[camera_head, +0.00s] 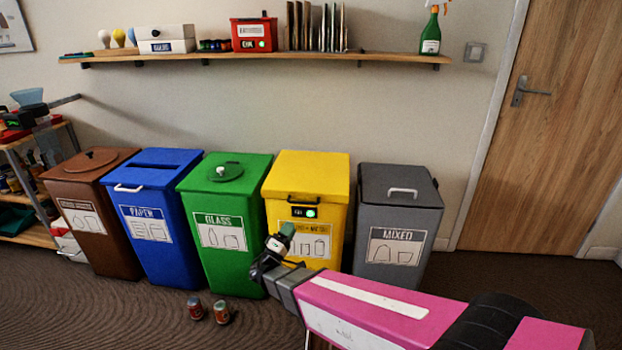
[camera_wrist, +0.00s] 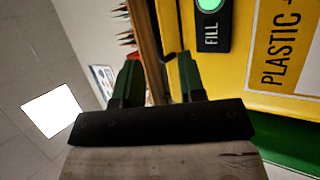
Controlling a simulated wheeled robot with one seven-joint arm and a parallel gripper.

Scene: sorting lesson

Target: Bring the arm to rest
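My gripper (camera_head: 277,247) is in front of the yellow bin (camera_head: 308,173), near the bin's label in the head view. My pink arm reaches to it from the lower right. In the wrist view my gripper (camera_wrist: 159,72) shows two green-and-dark fingers standing apart, with nothing held between them. The yellow bin (camera_wrist: 272,20) fills the right of that view, with its "PLASTIC" label and a lit green "FILL" light. I cannot tell the exact gap between the gripper and the bin.
Brown (camera_head: 92,215), blue (camera_head: 155,215), green (camera_head: 222,240) and grey bins (camera_head: 398,225) stand in a row with the yellow one. Two cans lie on the floor, one (camera_head: 195,308) left of the other (camera_head: 221,312). A shelf (camera_head: 250,56) hangs above. Carpet is clear at lower left.

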